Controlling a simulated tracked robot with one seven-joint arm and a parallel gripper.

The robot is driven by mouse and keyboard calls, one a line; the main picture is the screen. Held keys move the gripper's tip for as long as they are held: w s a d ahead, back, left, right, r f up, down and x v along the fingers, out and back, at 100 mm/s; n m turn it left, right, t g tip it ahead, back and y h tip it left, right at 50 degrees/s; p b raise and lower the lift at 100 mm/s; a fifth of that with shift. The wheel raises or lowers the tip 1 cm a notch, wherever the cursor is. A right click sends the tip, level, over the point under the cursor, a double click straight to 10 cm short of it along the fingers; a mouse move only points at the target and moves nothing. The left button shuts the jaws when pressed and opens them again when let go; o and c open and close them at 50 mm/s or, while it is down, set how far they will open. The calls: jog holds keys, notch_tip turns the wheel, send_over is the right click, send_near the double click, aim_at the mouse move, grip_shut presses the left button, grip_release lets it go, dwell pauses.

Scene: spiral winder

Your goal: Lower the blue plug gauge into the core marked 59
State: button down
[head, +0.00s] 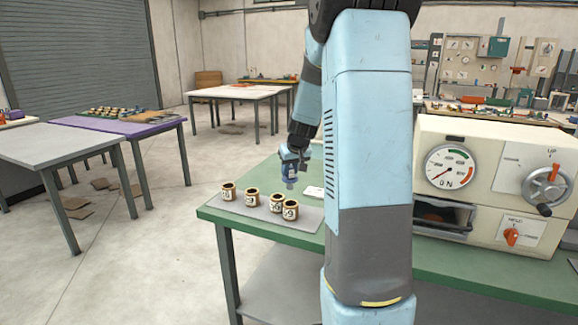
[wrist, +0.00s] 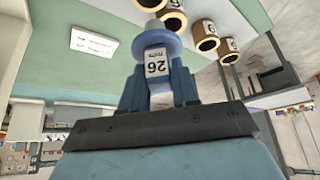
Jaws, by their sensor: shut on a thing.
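My gripper (wrist: 156,88) is shut on the blue plug gauge (wrist: 155,48), which has a white label and a paler, narrower tip. In the head view my gripper (head: 293,152) holds the gauge (head: 290,174) tip down above the bench, just behind the right-hand cores. Several brown cores with pale rims stand in a row: a left one (head: 228,192), a second (head: 252,197), a third (head: 276,203) and a right one (head: 291,210). The last two labels seem to end in 9, but I cannot read which is 59. The gauge is apart from every core.
The cores stand on a grey mat (head: 245,210) on the green bench (head: 268,178). A cream machine (head: 490,185) with a dial and crank stands at right.

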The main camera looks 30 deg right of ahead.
aim_at(292, 188)
jog(key=shift+d+f, duration=0.1)
jog(key=shift+f, duration=4.3)
jog(key=c, duration=0.8)
grip_release()
jog(key=v, duration=1.3)
jog(key=shift+s+r, duration=0.15)
jog(key=shift+r, duration=0.15)
